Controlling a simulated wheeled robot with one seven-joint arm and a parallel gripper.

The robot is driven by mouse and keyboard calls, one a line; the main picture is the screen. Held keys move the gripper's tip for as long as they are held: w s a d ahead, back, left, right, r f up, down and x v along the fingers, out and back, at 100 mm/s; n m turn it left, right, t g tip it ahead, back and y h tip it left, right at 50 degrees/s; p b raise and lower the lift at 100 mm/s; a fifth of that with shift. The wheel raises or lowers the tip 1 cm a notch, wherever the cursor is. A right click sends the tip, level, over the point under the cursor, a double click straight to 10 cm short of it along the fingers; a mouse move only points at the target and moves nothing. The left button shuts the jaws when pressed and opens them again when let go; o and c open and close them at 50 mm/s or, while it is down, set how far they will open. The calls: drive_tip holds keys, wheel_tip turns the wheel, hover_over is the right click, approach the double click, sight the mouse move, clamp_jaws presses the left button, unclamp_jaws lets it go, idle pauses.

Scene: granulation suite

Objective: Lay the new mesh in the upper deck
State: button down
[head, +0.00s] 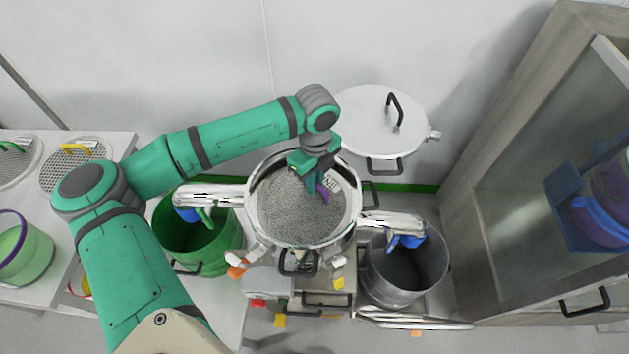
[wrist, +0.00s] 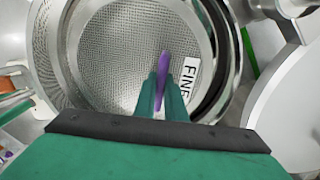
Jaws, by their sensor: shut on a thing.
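The mesh is a round grey woven disc (head: 283,210) with a purple handle (head: 324,194) and a white label reading FINE. My gripper (head: 318,182) is shut on the purple handle from above. In the wrist view the mesh (wrist: 120,55) and handle (wrist: 163,68) show between and beyond my fingers (wrist: 162,92). The mesh lies within the round steel rim of the sifter (head: 253,225), roughly level. A dark gap shows along its right side in the wrist view. I cannot tell whether it rests on the deck or hangs just above.
A round lid (head: 365,115) with black handles stands behind the sifter. A green bin (head: 215,262) is under the left spout and a steel bin (head: 420,285) under the right. Other meshes with yellow (head: 75,148) and green handles lie on the left table. A cabinet (head: 465,185) stands at right.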

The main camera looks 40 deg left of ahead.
drive_tip(key=shift+f, duration=0.55)
drive_tip(key=c, duration=1.7)
unclamp_jaws()
drive_tip(key=shift+c, duration=0.2)
wheel_tip(320, 180, up, 11)
drive_tip(key=shift+w+f, duration=0.1)
